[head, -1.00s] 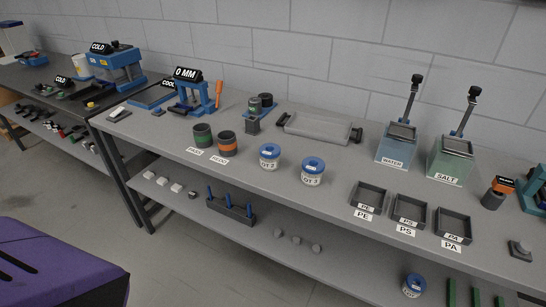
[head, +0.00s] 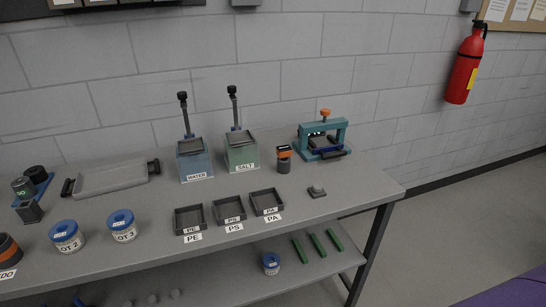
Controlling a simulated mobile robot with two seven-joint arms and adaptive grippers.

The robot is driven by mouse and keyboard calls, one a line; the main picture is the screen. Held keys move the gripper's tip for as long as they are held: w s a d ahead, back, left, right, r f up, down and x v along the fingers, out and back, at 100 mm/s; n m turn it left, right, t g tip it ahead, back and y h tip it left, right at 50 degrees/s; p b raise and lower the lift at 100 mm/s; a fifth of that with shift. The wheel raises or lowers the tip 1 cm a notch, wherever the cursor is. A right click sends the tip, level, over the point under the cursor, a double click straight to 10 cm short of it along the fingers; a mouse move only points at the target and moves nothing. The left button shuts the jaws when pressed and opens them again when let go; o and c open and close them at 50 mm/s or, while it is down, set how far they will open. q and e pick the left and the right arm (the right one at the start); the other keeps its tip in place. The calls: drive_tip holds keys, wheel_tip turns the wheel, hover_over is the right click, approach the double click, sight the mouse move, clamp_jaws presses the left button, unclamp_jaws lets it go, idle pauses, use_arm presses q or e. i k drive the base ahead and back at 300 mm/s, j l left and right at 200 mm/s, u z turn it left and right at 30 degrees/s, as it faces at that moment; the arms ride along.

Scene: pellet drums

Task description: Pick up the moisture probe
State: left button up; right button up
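No label in view names the moisture probe, so I cannot tell for sure which thing it is. A short dark device with an orange top (head: 284,158) stands upright on the bench, right of the green SALT tank (head: 241,155). A grey and black device with a small green display (head: 24,194) stands at the left by a blue holder (head: 42,184); it is another handheld-looking instrument. Both stand free of any gripper. Neither of my grippers is in view.
The grey bench (head: 330,205) ends at the right. On it are the WATER tank (head: 195,165), a grey tray (head: 110,178), PE, PS and PA bins (head: 230,209), blue-lidded tubs (head: 122,225) and a teal press (head: 323,140). A shelf (head: 225,282) runs below.

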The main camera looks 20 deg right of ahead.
sight(283, 152)
drive_tip(key=l+u, duration=0.3)
drive_tip(key=l, duration=0.4)
drive_tip(key=l+u, duration=0.25)
drive_tip(key=l, duration=0.5)
drive_tip(key=k, duration=0.05)
